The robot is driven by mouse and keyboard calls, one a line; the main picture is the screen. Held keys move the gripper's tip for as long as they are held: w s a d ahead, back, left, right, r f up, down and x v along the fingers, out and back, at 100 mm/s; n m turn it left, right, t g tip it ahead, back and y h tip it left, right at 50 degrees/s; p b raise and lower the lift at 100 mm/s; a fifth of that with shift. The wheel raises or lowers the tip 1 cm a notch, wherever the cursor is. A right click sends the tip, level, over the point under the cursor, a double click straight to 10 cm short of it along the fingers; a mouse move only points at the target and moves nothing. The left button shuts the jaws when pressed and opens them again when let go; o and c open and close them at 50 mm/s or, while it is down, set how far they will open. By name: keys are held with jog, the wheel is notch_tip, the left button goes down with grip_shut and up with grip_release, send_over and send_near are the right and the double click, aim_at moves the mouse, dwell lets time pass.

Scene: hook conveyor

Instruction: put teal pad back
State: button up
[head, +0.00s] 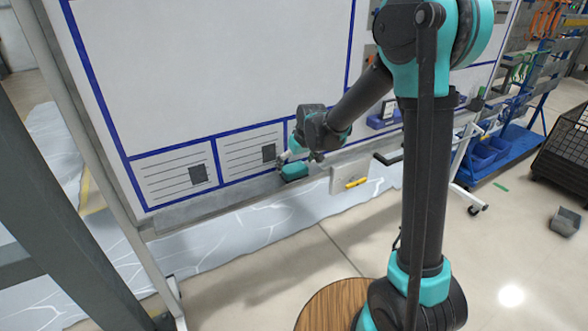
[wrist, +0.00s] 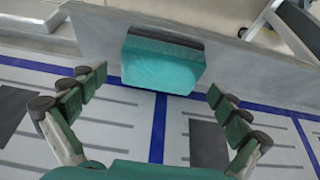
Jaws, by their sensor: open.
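The teal pad (head: 294,171) sits on the grey ledge (head: 250,187) along the bottom of the whiteboard. In the wrist view the teal pad (wrist: 160,65) is a teal block with a dark grey strip along one side, resting against the ledge (wrist: 85,25). My gripper (wrist: 158,80) is open, with one finger on each side of the pad and clear gaps to both. The fingertips are level with the near part of the pad and do not appear to touch it. In the head view my gripper (head: 287,158) is just above the pad, partly hidden by the wrist.
The whiteboard (head: 230,60) has blue lines and printed panels behind the ledge. Right of the pad, a pale plate (head: 349,174) carries a yellow item (head: 356,183). A round wooden top (head: 330,303) stands below my arm. A blue cart (head: 500,150) stands at the right.

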jog(key=v, duration=1)
jog(key=s+d+f+m+h, duration=0.1)
jog(key=s+d+f+m, duration=0.2)
jog(key=s+d, duration=0.8)
jog(key=s+d+f+m+h, duration=0.1)
jog(key=s+d+f+m, duration=0.2)
jog(key=s+d+f, duration=0.5)
jog(key=s+d, duration=0.4)
jog(key=shift+s+m+h, duration=0.2)
jog(key=shift+m+h, duration=0.1)
jog(key=shift+m, duration=0.1)
